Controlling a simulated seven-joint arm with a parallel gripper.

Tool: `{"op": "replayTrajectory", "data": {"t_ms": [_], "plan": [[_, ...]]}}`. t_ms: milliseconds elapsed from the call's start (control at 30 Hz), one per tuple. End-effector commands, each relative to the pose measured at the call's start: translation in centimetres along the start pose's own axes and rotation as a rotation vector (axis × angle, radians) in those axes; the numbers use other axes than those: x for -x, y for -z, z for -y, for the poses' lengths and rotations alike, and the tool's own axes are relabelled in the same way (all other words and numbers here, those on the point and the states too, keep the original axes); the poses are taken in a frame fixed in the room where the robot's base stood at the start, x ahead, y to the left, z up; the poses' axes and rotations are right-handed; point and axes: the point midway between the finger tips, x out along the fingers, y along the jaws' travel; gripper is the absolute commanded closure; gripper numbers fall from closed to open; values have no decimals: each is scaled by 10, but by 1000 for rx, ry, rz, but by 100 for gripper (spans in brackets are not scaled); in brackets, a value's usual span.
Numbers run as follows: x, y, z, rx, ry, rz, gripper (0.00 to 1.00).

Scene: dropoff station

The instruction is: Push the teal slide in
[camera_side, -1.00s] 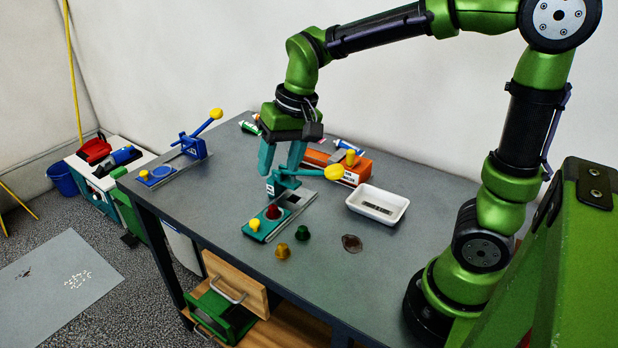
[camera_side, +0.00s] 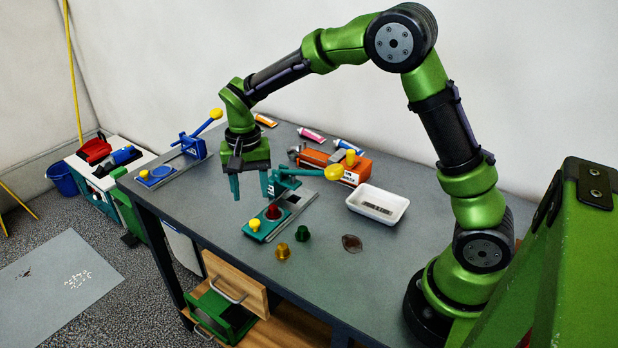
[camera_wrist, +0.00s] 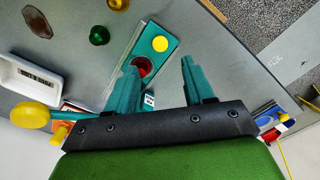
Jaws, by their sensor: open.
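The teal slide (camera_side: 250,235) sticks out at the near end of the teal lever fixture's grey rail, with a yellow knob (camera_side: 254,225) on it. A dark red round piece (camera_side: 272,211) sits on the slide, behind the knob. The fixture's teal lever ends in a yellow ball (camera_side: 333,173) to the right. My gripper (camera_side: 250,196) is open and empty, pointing down above and just left of the fixture. In the wrist view, the slide's yellow knob (camera_wrist: 160,44) lies beyond the fingertips, roughly between them, and the red piece (camera_wrist: 142,66) is partly hidden by the left finger.
A gold knob (camera_side: 282,251) and a green knob (camera_side: 302,233) stand right of the slide, near a brown patch (camera_side: 351,243). A white tray (camera_side: 392,201), an orange fixture (camera_side: 350,172) and a blue fixture (camera_side: 192,146) stand farther off. The tabletop left of the slide is clear.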

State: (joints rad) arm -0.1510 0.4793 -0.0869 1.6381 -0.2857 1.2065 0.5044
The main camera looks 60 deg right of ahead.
Motion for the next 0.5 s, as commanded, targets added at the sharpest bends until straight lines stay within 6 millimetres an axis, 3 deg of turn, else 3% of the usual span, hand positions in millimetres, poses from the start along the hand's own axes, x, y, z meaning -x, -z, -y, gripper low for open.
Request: {"op": "replayTrajectory", "data": {"t_ms": [200,500], "plan": [[-48,-1,0,1,-3,3,48],[-82,0,0,0,0,1,48]]}}
